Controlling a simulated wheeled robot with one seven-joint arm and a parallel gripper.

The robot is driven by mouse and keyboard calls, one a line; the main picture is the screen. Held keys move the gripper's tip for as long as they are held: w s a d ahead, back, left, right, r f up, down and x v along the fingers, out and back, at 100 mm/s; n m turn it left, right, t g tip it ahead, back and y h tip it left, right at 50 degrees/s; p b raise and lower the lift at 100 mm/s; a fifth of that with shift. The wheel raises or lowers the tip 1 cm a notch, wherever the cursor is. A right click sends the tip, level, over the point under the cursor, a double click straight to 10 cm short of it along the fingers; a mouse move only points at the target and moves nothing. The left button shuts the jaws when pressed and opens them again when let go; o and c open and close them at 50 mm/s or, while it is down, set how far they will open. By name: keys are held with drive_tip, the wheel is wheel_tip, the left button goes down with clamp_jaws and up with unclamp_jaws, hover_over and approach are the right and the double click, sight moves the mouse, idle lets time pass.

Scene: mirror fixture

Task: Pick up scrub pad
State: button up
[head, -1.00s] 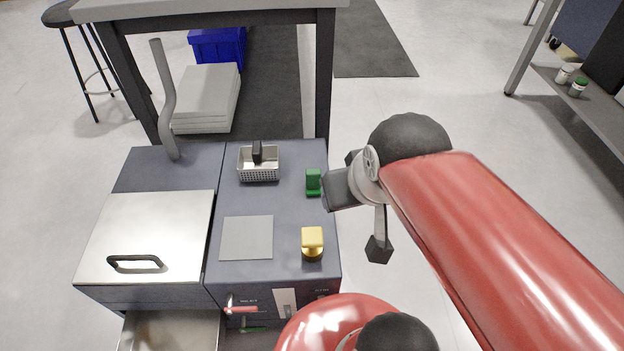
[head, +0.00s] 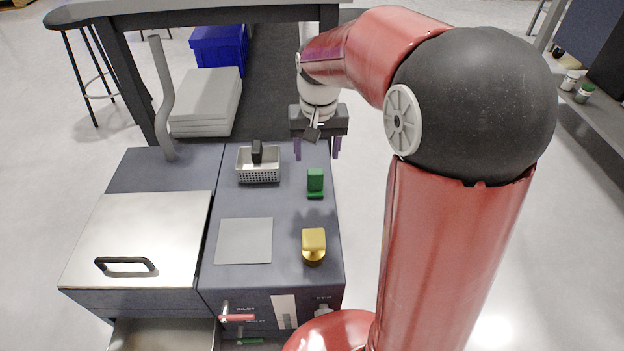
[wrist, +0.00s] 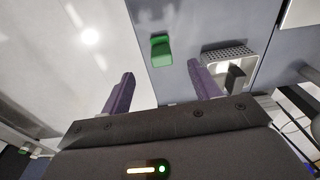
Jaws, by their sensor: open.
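A small green block with a flat base (head: 315,182), perhaps the scrub pad, stands on the right part of the dark cabinet top. It also shows in the wrist view (wrist: 161,50), beyond the fingertips. My gripper (head: 317,148) points down near the back right edge of the cabinet, behind the green block. Its two purple fingers (wrist: 159,74) are apart with nothing between them. The green block is not touched. A grey square plate (head: 244,241) lies flat on the top, in front of the basket.
A metal mesh basket (head: 258,177) with a black object (head: 257,152) in it stands left of the green block. A gold knob-like piece (head: 314,244) stands nearer the front. A steel lid with a black handle (head: 126,265) covers the left side. A table stands behind.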

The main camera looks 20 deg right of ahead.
sight(316, 171)
drive_tip(key=shift+g, duration=0.4)
drive_tip(key=w+f, duration=0.1)
drive_tip(key=f, duration=0.1)
drive_tip(key=w+f, duration=0.2)
drive_tip(key=f, duration=0.2)
drive_tip(key=f+b, duration=0.1)
drive_tip(key=f, duration=0.2)
drive_tip(key=f+b, duration=0.1)
drive_tip(key=f, duration=0.1)
drive_tip(key=shift+s+d+f, duration=0.25)
drive_tip(key=shift+f, duration=0.05)
drive_tip(key=c, duration=1.1)
wheel_tip(316, 171, up, 20)
drive_tip(key=p, duration=0.3)
drive_tip(key=shift+p, duration=0.4)
drive_tip(key=shift+c, duration=0.2)
